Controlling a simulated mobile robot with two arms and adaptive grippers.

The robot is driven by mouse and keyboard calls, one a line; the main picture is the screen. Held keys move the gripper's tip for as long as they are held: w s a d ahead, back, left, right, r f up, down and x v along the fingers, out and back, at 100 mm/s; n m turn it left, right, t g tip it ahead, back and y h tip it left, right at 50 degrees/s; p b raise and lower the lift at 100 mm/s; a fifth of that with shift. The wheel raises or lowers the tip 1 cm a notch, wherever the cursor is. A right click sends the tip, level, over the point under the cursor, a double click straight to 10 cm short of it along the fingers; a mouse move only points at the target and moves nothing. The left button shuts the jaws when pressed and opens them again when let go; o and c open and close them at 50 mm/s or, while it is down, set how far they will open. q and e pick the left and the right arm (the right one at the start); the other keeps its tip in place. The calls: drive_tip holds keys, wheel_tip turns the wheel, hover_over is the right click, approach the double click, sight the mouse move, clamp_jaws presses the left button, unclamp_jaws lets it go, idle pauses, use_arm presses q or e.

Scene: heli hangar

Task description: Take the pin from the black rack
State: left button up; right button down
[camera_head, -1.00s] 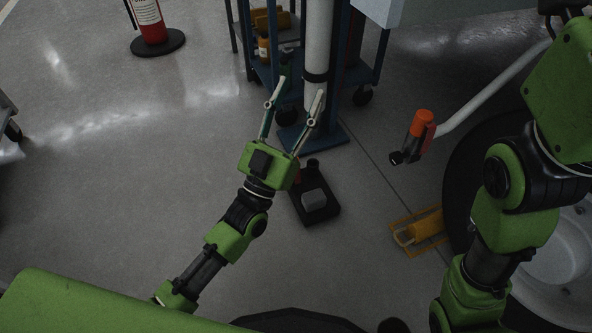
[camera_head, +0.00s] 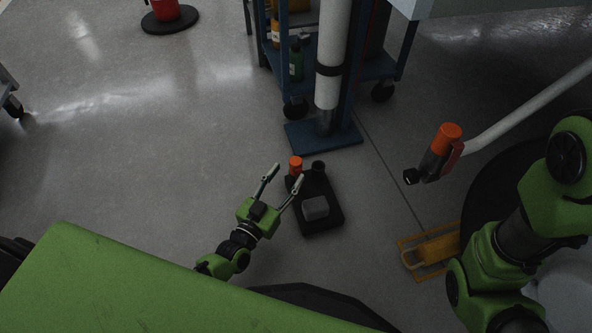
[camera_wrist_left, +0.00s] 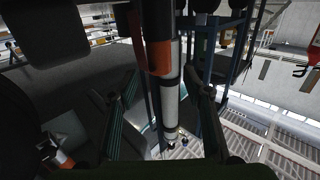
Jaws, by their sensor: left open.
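The black rack (camera_head: 331,224) lies on the floor just below the middle of the head view. An orange-topped pin (camera_head: 296,164) stands at its far left corner, beside a dark round socket or post (camera_head: 318,168). A grey block (camera_head: 315,208) sits in the near part of the rack. My left gripper (camera_head: 288,173) is open with nothing seen between its fingers. In the head view its fingertips lie to either side of the pin's near side; their height against it is unclear. Its open fingers (camera_wrist_left: 160,105) show in the left wrist view. My right gripper is out of view.
A white post (camera_head: 330,75) on a blue base plate (camera_head: 322,137) stands behind the rack, with a blue cart (camera_head: 378,66) behind. An orange-capped handle (camera_head: 440,145) and a yellow chock (camera_head: 431,250) are right. Floor left is clear.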

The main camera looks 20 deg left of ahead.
sight(293, 168)
use_arm(q)
drive_tip(key=shift+w+d, duration=0.1)
drive_tip(key=shift+w, duration=0.45)
drive_tip(key=w+b, duration=0.4)
drive_tip(key=shift+d+f, duration=0.25)
drive_tip(key=shift+d, duration=0.15)
drive_tip(key=shift+w+d+r, duration=0.1)
drive_tip(key=shift+w, duration=0.35)
drive_tip(key=shift+r, duration=0.1)
drive_tip(key=c, duration=1.3)
